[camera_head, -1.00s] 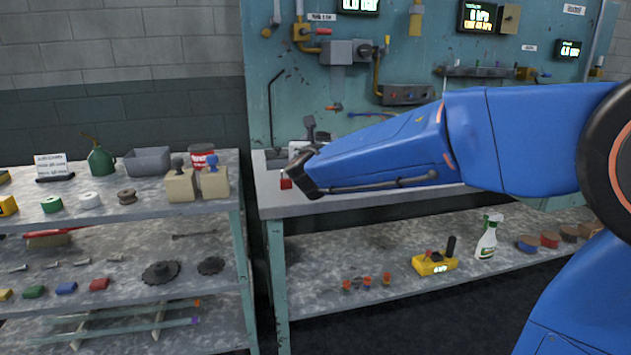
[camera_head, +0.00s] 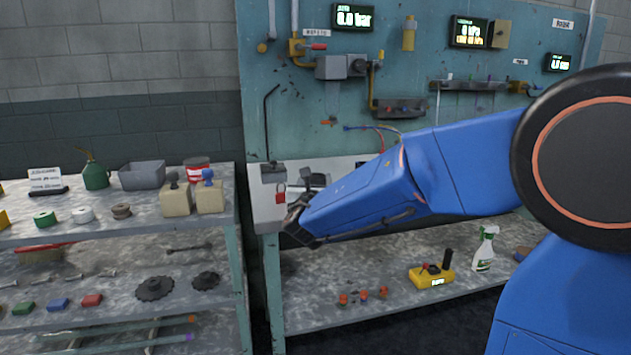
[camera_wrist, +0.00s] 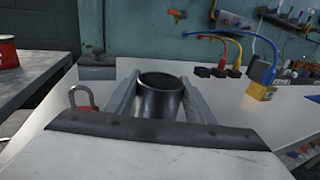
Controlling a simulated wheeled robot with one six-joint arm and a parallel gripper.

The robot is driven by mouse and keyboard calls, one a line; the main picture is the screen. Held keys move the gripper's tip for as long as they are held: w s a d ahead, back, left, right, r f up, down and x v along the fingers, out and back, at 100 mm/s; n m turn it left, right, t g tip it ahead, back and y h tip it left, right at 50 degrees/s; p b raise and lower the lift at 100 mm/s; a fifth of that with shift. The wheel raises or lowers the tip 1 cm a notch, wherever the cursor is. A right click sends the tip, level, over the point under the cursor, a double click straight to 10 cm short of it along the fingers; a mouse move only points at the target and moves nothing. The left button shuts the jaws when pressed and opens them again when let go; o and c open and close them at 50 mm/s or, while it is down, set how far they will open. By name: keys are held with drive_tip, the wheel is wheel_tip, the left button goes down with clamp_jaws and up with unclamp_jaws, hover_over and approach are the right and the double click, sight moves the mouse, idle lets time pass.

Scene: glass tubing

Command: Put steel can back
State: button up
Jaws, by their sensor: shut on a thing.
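A dark grey steel can (camera_wrist: 160,103) with an open top stands upright between the two fingers of my gripper (camera_wrist: 158,88) in the wrist view. The fingers press on it from both sides. In the head view my gripper (camera_head: 297,218) is at the left front end of the workbench, and the can cannot be made out there. Whether the can touches the bench top is not clear.
A red padlock (camera_head: 280,194) is just beside my gripper at the bench's left end. A shelf unit (camera_head: 110,226) with wooden blocks, a red-and-white tin (camera_head: 197,169) and a grey bin (camera_head: 142,175) stands to the left across a narrow gap. Coloured leads (camera_wrist: 235,50) lie behind the can.

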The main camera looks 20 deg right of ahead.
drive_tip(key=shift+f, duration=0.1)
drive_tip(key=o, duration=1.2)
